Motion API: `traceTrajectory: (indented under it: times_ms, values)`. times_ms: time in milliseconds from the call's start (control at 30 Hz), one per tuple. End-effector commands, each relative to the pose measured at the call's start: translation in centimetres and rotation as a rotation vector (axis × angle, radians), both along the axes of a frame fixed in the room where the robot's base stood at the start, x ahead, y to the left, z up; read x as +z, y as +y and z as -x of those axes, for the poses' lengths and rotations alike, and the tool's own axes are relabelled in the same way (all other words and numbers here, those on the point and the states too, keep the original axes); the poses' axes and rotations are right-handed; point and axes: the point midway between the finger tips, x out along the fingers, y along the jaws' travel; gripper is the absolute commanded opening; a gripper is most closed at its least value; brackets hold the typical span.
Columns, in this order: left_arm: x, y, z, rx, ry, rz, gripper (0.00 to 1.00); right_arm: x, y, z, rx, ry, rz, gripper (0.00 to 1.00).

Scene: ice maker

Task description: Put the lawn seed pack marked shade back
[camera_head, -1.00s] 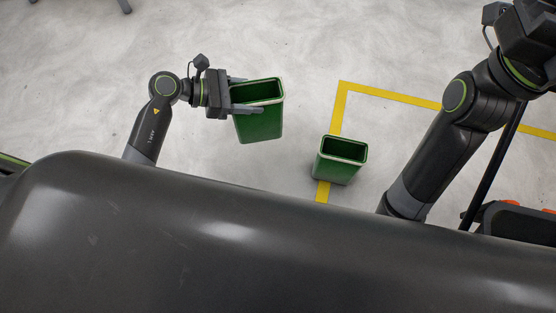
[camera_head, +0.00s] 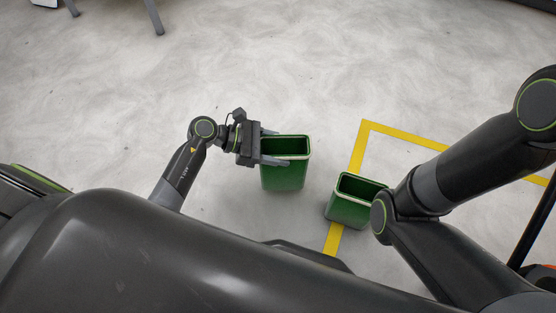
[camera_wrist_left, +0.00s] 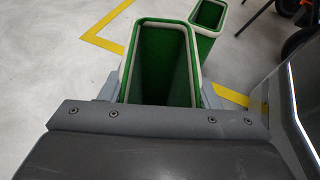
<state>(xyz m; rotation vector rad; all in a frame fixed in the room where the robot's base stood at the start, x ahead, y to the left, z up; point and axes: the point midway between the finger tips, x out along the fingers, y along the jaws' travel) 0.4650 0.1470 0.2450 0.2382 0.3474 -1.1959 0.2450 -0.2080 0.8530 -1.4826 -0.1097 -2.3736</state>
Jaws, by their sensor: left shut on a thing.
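No pack with a readable "shade" mark shows in either view. My left gripper (camera_head: 279,148) is shut on a green open-topped bin (camera_head: 284,179), with one finger along each side near the rim. The bin is upright and looks empty. In the left wrist view the held bin (camera_wrist_left: 166,55) shows its pale rim and dark inside between the fingers. A second green bin (camera_head: 347,211) stands to the right, apart from the held one, partly behind my right arm. It also shows at the top of the left wrist view (camera_wrist_left: 207,16). My right gripper is out of view.
A yellow floor line (camera_head: 358,150) forms a corner around the second bin's area. Grey furniture legs (camera_head: 153,15) stand at the top left. The pale floor beyond the bins is clear. A dark wheel (camera_wrist_left: 298,40) shows at the right of the left wrist view.

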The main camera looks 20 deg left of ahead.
Motion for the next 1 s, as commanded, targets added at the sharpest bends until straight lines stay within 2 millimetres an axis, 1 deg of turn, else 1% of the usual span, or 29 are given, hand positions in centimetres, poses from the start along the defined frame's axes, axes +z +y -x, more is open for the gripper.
traceTrajectory:
  times_ms: [33, 67, 100, 267, 500, 567, 767, 900, 933, 1000]
  values:
    - [-0.4, 0.0, 0.0, 0.000, 0.000, 0.001, 0.10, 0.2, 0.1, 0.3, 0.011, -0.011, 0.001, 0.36]
    - [-1.0, 0.0, 0.0, 0.000, 0.000, 0.001, 0.10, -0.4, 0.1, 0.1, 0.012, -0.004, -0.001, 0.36]
    - [-1.3, 0.0, 0.0, 0.000, 0.000, 0.001, 0.10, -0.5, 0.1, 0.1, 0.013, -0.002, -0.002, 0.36]
    - [-1.9, 0.0, 0.0, 0.001, -0.001, 0.001, 0.10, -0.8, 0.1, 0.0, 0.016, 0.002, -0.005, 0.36]
    - [-5.0, 0.0, 0.0, 0.001, 0.000, 0.001, 0.10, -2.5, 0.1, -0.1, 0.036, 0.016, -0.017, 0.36]
    - [-5.3, 0.0, 0.0, 0.001, -0.001, 0.001, 0.10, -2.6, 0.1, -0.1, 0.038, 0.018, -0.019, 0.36]
    - [-5.1, 0.0, 0.0, 0.001, -0.002, 0.000, 0.10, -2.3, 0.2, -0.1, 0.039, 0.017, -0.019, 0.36]
    - [-5.5, 0.0, 0.0, 0.001, -0.002, 0.000, 0.10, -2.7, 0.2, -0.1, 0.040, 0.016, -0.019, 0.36]
    - [-5.5, 0.0, 0.0, 0.001, -0.001, 0.000, 0.57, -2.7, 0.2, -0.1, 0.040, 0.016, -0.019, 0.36]
    - [-5.4, 0.0, 0.0, 0.001, -0.001, 0.000, 0.67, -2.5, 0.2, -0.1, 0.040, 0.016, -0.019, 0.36]
